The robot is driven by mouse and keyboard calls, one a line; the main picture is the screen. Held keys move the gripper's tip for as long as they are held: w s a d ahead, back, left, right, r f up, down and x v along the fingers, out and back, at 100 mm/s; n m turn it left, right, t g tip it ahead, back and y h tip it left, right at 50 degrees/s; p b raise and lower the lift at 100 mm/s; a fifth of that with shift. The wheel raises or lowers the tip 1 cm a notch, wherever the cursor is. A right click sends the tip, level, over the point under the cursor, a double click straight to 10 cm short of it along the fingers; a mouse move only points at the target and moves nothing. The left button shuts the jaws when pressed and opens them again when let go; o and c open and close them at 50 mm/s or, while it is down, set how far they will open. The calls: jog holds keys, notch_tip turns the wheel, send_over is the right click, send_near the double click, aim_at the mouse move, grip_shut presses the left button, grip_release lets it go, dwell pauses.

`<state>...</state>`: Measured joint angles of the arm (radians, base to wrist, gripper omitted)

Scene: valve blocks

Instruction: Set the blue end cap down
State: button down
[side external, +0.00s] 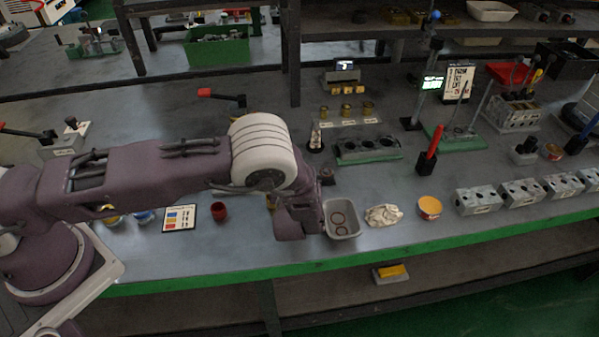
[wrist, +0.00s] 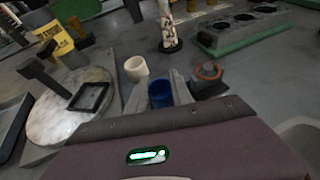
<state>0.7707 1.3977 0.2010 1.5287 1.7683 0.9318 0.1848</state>
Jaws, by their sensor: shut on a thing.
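The blue end cap (wrist: 160,94) is between the two grey fingers of my gripper (wrist: 160,87) in the wrist view. In the side external view my wrist hides the fingers and the held cap. A cream ring-shaped part (wrist: 136,68) stands just beyond the cap, to its left. A dark part with an orange ring (wrist: 209,72) lies to its right.
A round pale plate (wrist: 62,112) with a black frame is at left in the wrist view. A grey bin (side external: 341,231) holding reddish rings stands beside my wrist. A green-based block fixture (side external: 367,149) is behind. A red cup (side external: 220,212) and a cloth (side external: 384,215) are on the table.

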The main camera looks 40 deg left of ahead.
jog(key=shift+f, duration=0.1)
jog(key=c, duration=1.1)
grip_release()
jog(key=v, duration=1.2)
jog(key=shift+r, duration=0.2)
jog(key=s+a+r+n+g+y, duration=0.1)
jog(key=s+a+r+n+g, duration=0.25)
jog(key=a+r+n, duration=0.35)
jog(key=s+a+r+n+g+y, duration=0.1)
jog(key=s+a+r+n+g, duration=0.3)
jog(key=r+n, duration=0.4)
jog(key=s+r+n+h, duration=0.3)
jog(key=s+r+n, duration=0.1)
jog(key=s+n, duration=0.1)
jog(key=s+r+n+h, duration=0.2)
jog(key=s+r+n, duration=0.2)
jog(key=s, duration=0.2)
jog(key=s+r+n+t+h, duration=0.1)
jog(key=s+r+n+h, duration=0.2)
jog(key=s+r+n, duration=0.2)
jog(key=shift+s+a+r+n+h, duration=0.1)
jog(key=shift+s+a+n+h, duration=0.05)
jog(key=shift+s, duration=0.25)
jog(key=shift+s+a+n+h, duration=0.15)
jog(key=shift+s+a, duration=0.05)
jog(key=shift+s, duration=0.25)
jog(key=shift+o, duration=0.3)
jog(key=shift+s+d+r, duration=0.15)
jog(key=shift+s+d, duration=0.05)
jog(key=shift+d, duration=0.1)
